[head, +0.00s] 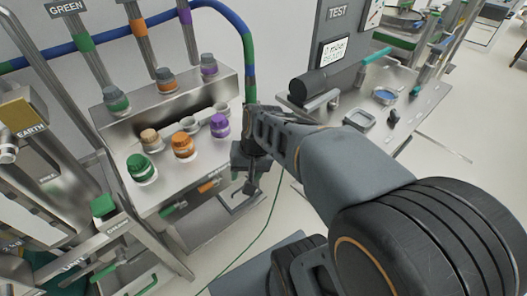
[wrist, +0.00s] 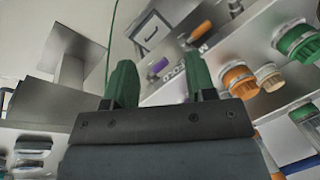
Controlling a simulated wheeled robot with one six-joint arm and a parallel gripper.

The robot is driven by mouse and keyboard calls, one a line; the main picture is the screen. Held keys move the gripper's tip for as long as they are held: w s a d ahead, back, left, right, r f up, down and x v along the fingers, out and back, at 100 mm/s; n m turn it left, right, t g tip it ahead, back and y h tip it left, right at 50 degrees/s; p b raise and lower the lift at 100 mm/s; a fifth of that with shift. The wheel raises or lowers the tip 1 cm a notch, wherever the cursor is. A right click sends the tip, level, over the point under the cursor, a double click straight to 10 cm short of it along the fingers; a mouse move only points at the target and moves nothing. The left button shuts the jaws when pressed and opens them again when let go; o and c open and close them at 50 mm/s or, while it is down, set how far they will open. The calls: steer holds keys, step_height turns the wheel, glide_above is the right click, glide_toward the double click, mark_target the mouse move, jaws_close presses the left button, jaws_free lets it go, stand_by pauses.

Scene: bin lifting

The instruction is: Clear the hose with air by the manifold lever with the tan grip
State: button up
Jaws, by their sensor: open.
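I cannot make out a lever with a tan grip. An orange grip (head: 208,185) and a green grip (head: 174,209) show below the front shelf. In the wrist view an orange grip (wrist: 201,30) and a purple grip (wrist: 158,65) lie beyond the fingers. My gripper (head: 246,185) is open and empty, beside the manifold's right end; its green fingers (wrist: 161,82) are apart. A blue hose (head: 222,8) arches over the manifold.
A metal bench (head: 420,110) with a dark cylinder (head: 313,82), trays and a TEST panel (head: 338,13) stands to the right. A metal frame with an EARTH label (head: 30,130) stands left. A thin green cable (head: 262,232) crosses the open floor.

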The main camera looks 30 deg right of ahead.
steer(key=w+d+f+m+t+y+b, duration=0.3)
steer(key=w+d+f+m+y+b, duration=0.6)
steer(key=f+m, duration=0.45)
steer(key=w+d+f+m+t+h+b, duration=0.1)
steer(key=d+f+m+t+h, duration=0.1)
steer(key=d+f+m+t, duration=0.4)
steer(key=d+f+m+t+h+b, duration=0.1)
steer(key=d+f+m+t, duration=0.15)
steer(key=d, duration=0.65)
steer(key=w+d+f+m+t+h+b, duration=0.1)
steer(key=d+f+m+t+h, duration=0.1)
steer(key=d+f+m+t, duration=0.4)
steer(key=w+a, duration=0.1)
steer(key=w, duration=0.3)
steer(key=w+a+g, duration=0.1)
steer(key=w, duration=0.3)
steer(key=w+a+r+g, duration=0.1)
steer(key=w+a, duration=0.1)
steer(key=w, duration=0.2)
steer(key=shift+n+g, duration=0.25)
steer(key=shift+n, duration=0.15)
jaws_close()
